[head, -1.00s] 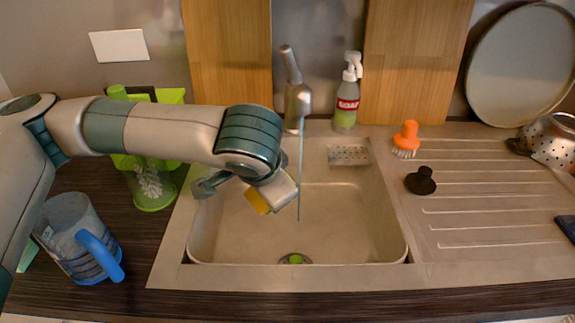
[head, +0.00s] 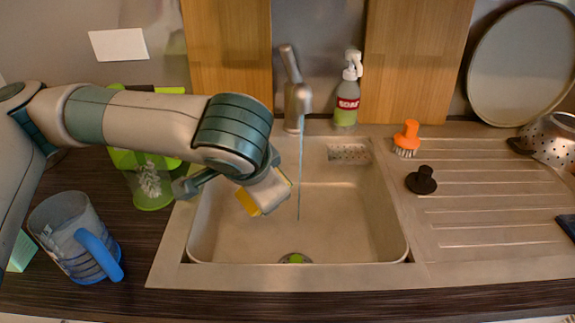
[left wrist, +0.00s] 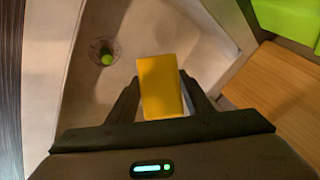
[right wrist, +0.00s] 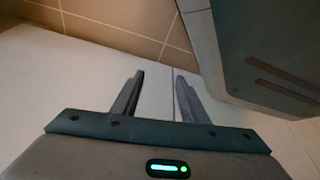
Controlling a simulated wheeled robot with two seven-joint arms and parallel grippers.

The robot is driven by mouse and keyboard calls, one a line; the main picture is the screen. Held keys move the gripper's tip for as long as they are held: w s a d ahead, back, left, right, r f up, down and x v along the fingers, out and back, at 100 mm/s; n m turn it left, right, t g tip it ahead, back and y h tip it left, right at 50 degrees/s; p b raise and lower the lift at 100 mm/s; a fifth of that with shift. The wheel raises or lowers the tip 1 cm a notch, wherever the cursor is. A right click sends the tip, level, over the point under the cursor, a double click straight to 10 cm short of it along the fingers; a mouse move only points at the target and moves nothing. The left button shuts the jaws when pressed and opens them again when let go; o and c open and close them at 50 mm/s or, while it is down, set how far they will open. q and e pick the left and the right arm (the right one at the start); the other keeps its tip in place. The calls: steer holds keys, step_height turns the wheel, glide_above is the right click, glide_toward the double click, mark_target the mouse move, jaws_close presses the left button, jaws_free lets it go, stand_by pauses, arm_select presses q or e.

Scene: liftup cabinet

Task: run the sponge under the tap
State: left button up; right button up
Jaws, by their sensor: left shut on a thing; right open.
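The tap (head: 297,95) stands behind the sink, with a thin stream of water (head: 300,175) falling from it into the basin. My left gripper (head: 266,192) is over the left part of the basin, just left of the stream. It is shut on the yellow sponge (head: 247,202), partly hidden by the gripper in the head view. In the left wrist view the sponge (left wrist: 162,88) sits between the two fingers. The sponge appears apart from the stream. My right gripper (right wrist: 159,78) is open and empty, in front of pale panels, outside the head view.
The sink basin (head: 345,225) has a drain (head: 295,258) with something green in it. A blue-handled jug (head: 75,235) stands left; a soap bottle (head: 347,90) stands behind. An orange brush (head: 407,138) and black stopper (head: 421,180) are on the drainboard (head: 480,205).

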arm_select(q)
steer(key=shift+s+a+r, duration=0.25)
steer(key=shift+s+r, duration=0.2)
steer(key=shift+s, duration=0.05)
steer(key=shift+s+a+r, duration=0.25)
steer(key=shift+s+r, duration=0.2)
steer(key=shift+s, duration=0.05)
